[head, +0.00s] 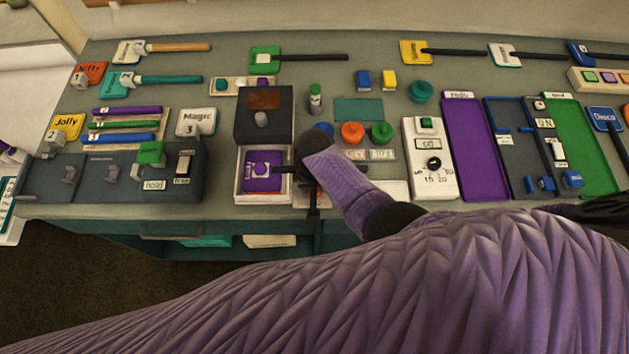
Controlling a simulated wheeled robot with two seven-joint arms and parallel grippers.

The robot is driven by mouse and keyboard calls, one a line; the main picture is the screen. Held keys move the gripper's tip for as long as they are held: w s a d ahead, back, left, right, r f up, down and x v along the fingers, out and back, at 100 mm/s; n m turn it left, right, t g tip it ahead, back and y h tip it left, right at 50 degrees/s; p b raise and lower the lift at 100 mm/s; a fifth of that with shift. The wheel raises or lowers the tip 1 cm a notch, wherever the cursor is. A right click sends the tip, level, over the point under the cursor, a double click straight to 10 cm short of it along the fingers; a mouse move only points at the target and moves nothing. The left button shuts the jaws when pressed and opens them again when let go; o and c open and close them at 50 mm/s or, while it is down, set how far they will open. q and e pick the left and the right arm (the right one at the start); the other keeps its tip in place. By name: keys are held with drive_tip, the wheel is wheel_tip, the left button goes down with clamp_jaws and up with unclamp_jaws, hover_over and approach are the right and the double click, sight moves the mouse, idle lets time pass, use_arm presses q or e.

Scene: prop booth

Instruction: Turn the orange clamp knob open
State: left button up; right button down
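A round orange knob (352,132) with a darker middle sits near the middle of the bench, between a blue knob (323,130) and a green knob (381,132). I cannot tell from its look whether it is turned open or closed. My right arm, in a purple sleeve, comes in from the lower right and bends up just in front of the knob. Dark parts of my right gripper (313,198) show under the sleeve's end, left of and nearer than the orange knob. Its fingers are mostly hidden. My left gripper is not in view.
A dark box (264,112) stands behind. A white dial panel (430,160) stands right. Labelled paddles line the back.

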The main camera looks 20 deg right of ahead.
drive_tip(key=n, duration=0.2)
drive_tip(key=shift+r+n+p, duration=0.1)
drive_tip(key=shift+n+p, duration=0.25)
drive_tip(key=shift+n, duration=0.05)
drive_tip(key=n, duration=0.3)
drive_tip(key=shift+n+p, duration=0.3)
drive_tip(key=shift+p, duration=0.05)
drive_tip(key=n, duration=1.2)
drive_tip(key=shift+n, duration=0.4)
drive_tip(key=n, duration=0.6)
drive_tip(key=shift+n, duration=0.4)
drive_tip(key=shift+c, duration=1.1)
unclamp_jaws()
